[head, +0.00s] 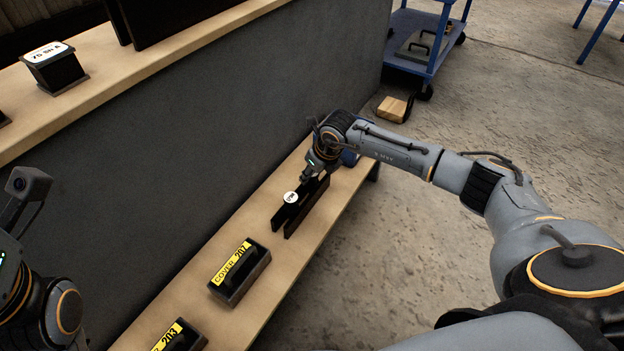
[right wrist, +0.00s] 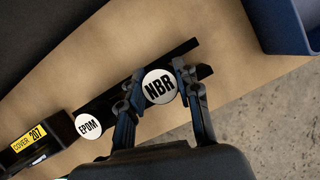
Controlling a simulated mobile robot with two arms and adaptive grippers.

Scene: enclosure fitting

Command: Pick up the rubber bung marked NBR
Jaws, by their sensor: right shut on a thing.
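The rubber bung marked NBR (right wrist: 159,87) has a round white top with black letters and sits between the fingers of my right gripper (right wrist: 161,84). The gripper is shut on it, one finger on each side. In the head view my right gripper (head: 308,176) is at the far end of a dark two-railed rack (head: 317,192) and hides the bung. I cannot tell whether the bung is clear of the rack. A second bung marked EPDM (right wrist: 88,125) stands in the rack, also seen in the head view (head: 291,198). My left gripper's fingers are out of view.
Dark boxes labelled COVER 207 (head: 240,273) and 203 (head: 180,338) stand on the wooden bench (head: 205,318) nearer me. A blue bin (right wrist: 287,28) is just beyond the rack. A grey panel (head: 200,130) rises behind the bench. Open concrete floor lies to the right.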

